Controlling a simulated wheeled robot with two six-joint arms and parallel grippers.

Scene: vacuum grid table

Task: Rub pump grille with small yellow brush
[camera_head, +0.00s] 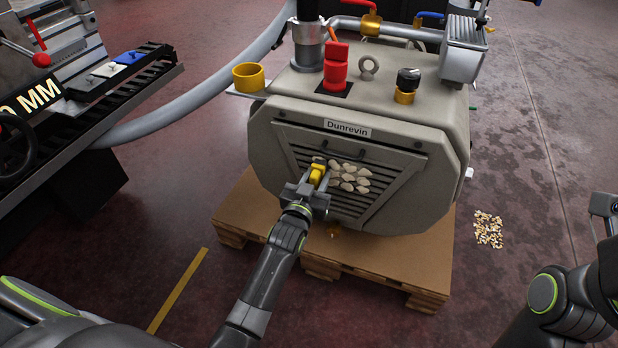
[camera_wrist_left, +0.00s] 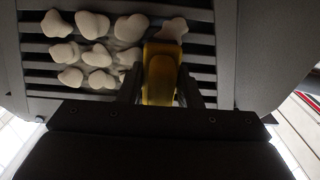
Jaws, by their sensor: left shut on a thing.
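The pump (camera_head: 415,153) is a grey housing labelled Dunrevin, with a slatted grille (camera_head: 378,204) on its sloped front. Several pale lumps (camera_head: 350,178) sit on the grille, and they also show in the left wrist view (camera_wrist_left: 97,55). My left gripper (camera_head: 315,180) is shut on the small yellow brush (camera_head: 318,172) at the grille's left middle. In the left wrist view the brush (camera_wrist_left: 160,75) is between the fingers, its far end close to one pale lump (camera_wrist_left: 172,29). I cannot tell whether the bristles touch the slats.
The pump stands on a wooden pallet (camera_head: 240,215). A yellow cup (camera_head: 249,77) stands on a side shelf at its upper left. A grey hose (camera_head: 190,110) runs left to a dark machine. Pale chips (camera_head: 488,229) lie on the floor at right.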

